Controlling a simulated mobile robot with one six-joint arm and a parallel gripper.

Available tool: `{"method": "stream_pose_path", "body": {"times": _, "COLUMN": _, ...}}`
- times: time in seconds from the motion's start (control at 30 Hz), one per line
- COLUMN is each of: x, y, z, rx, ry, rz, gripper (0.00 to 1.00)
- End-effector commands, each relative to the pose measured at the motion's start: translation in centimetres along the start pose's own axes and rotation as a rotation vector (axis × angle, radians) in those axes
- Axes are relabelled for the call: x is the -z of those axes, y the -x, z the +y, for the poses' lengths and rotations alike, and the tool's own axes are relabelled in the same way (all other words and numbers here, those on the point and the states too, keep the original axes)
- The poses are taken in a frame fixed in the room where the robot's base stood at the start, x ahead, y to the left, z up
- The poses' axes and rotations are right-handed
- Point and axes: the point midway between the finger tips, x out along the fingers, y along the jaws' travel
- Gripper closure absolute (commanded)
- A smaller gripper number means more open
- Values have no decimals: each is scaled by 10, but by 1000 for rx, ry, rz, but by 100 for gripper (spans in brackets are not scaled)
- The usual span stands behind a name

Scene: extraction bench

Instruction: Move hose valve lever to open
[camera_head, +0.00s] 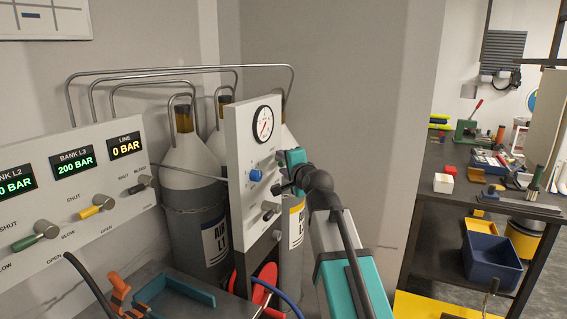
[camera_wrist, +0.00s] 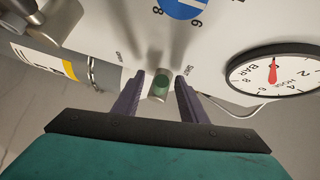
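The hose valve lever (camera_wrist: 160,84), a short metal stub with a dark green end, stands on the white panel between my fingers in the wrist view. A "SHUT" label is by the right fingertip; another label, too small to read, is by the left. My gripper (camera_wrist: 160,88) is open, its dark fingers on either side of the lever with small gaps showing. Whether either finger touches it is hard to tell. In the head view my gripper (camera_head: 286,188) is at the right side of the panel (camera_head: 243,150) and hides most of the lever.
A round gauge (camera_wrist: 273,76) marked HOSE and BAR is right of the lever in the wrist view. A blue knob (camera_head: 256,175) and a lower grey lever (camera_head: 270,211) are close by on the panel. Gas cylinders (camera_head: 195,165) stand behind. A red hose reel (camera_head: 265,285) is below.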

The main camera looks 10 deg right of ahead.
Motion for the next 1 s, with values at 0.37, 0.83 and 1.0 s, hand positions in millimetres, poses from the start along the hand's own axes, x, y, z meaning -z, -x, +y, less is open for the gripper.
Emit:
{"method": "stream_pose_path", "body": {"times": 0.37, "x": -1, "y": -4, "z": 0, "rx": 1, "ry": 0, "rz": 0, "gripper": 61}}
{"method": "stream_pose_path", "body": {"times": 0.83, "x": -1, "y": -4, "z": 0, "rx": 0, "ry": 0, "rz": -1, "gripper": 100}}
{"method": "stream_pose_path", "body": {"times": 1.0, "x": -1, "y": -4, "z": 1, "rx": 4, "ry": 4, "rz": 1, "gripper": 100}}
